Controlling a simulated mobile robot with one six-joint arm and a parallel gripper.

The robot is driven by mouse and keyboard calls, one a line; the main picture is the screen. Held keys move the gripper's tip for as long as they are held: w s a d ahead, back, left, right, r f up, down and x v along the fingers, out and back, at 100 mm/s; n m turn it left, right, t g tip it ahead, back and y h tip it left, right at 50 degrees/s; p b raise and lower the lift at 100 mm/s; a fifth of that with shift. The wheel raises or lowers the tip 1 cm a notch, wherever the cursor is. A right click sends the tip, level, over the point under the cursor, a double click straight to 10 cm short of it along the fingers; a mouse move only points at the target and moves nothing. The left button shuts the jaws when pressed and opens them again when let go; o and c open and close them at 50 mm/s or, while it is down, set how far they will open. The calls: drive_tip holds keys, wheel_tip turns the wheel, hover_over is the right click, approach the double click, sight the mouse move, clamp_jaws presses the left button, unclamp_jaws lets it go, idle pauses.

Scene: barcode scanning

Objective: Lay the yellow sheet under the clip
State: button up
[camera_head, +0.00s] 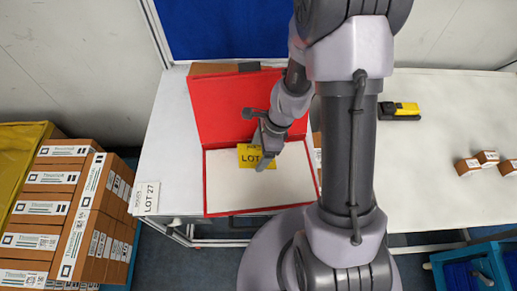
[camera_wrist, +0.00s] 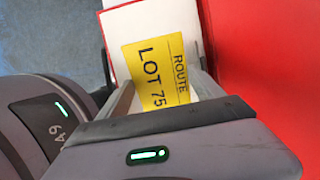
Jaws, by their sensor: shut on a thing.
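The yellow sheet (camera_head: 246,161) shows the word LOT in the head view. In the wrist view the yellow sheet (camera_wrist: 152,62) reads "ROUTE" and "LOT 75". My gripper (camera_head: 266,150) is shut on it and holds it over the open red folder (camera_head: 206,200); its height above the folder is hard to judge. The folder has a white inner page (camera_head: 232,198) and its red cover (camera_head: 225,100) stands open toward the back. I cannot make out the clip for certain; my arm and gripper hide part of the folder.
A white card marked LOT 27 (camera_head: 145,198) is at the table's left edge. Stacked cartons (camera_head: 50,205) stand at the left. A yellow and black device (camera_head: 400,111) and small boxes (camera_head: 487,157) are on the right. The table (camera_head: 430,165) between them is clear.

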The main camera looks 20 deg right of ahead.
drive_tip(key=shift+s+f+b, duration=0.1)
drive_tip(key=shift+f+b, duration=0.3)
drive_tip(key=shift+f, duration=0.1)
wheel_tip(320, 180, down, 8)
drive_tip(key=b, duration=0.8)
drive_tip(key=shift+f, duration=0.25)
drive_tip(key=o, duration=1.4)
drive_tip(key=shift+r, duration=0.1)
drive_tip(key=p+v, duration=0.6)
drive_tip(key=v, duration=1.1)
drive_tip(key=shift+r, duration=0.2)
